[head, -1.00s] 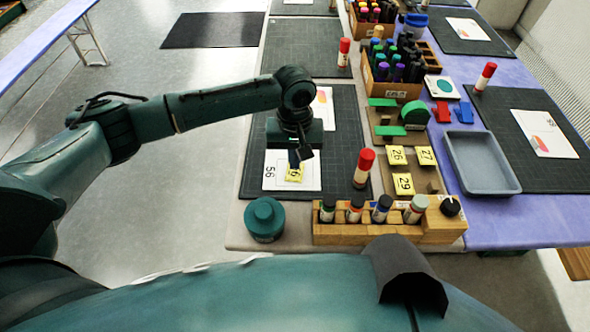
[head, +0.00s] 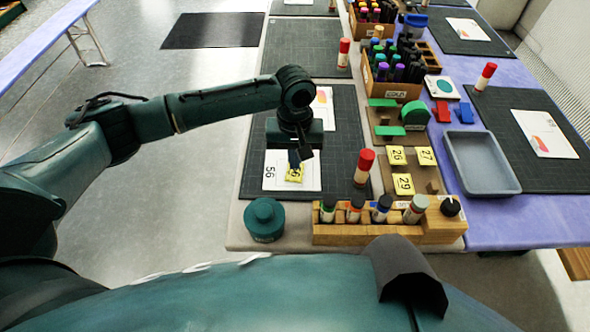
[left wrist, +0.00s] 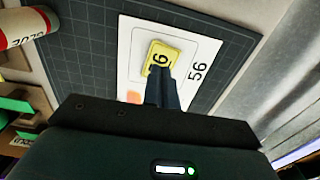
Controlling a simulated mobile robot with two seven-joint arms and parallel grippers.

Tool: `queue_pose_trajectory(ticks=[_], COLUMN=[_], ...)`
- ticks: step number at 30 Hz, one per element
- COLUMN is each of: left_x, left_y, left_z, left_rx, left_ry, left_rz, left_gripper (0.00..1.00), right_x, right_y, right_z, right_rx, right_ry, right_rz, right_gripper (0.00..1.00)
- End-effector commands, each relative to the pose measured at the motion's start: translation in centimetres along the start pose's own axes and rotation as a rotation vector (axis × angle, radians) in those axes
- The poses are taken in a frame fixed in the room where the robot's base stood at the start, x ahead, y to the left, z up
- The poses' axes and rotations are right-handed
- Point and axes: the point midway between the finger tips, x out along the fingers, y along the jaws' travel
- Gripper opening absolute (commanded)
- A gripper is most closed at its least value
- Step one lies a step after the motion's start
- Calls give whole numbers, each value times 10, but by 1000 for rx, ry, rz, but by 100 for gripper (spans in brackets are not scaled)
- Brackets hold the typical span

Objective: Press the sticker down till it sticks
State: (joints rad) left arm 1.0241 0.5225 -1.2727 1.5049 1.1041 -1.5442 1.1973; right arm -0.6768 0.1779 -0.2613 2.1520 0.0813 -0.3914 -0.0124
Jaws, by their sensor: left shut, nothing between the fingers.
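The yellow sticker (head: 294,173) lies on a white card (head: 310,183) marked 56, on the near dark cutting mat (head: 345,125). In the left wrist view the sticker (left wrist: 161,56) sits inside a printed frame on the card (left wrist: 190,49), its digits partly hidden. My left gripper (head: 294,163) is shut and empty, pointing down with its tips at the sticker's edge. In the left wrist view the shut fingers (left wrist: 163,80) overlap the sticker's near edge; I cannot tell how hard they touch. My right gripper is not in view.
A red-capped glue stick (head: 363,167) stands right of the card. A wooden rack (head: 335,232) with several bottles lies in front. A teal round container (head: 264,218) stands at the front left corner. Yellow number stickers (head: 403,184) lie on a brown board to the right.

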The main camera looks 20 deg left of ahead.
Motion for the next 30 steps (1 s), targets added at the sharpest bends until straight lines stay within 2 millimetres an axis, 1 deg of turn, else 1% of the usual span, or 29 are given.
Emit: queue_pose_trajectory(ticks=[16,30], left_x=[0,9], left_y=[0,0], left_z=[0,0], left_rx=[0,0], left_ry=[0,-1], left_rz=[0,1], left_gripper=[0,0], right_x=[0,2], right_y=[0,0], right_z=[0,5], right_rx=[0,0], right_ry=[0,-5], right_rz=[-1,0], right_gripper=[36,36])
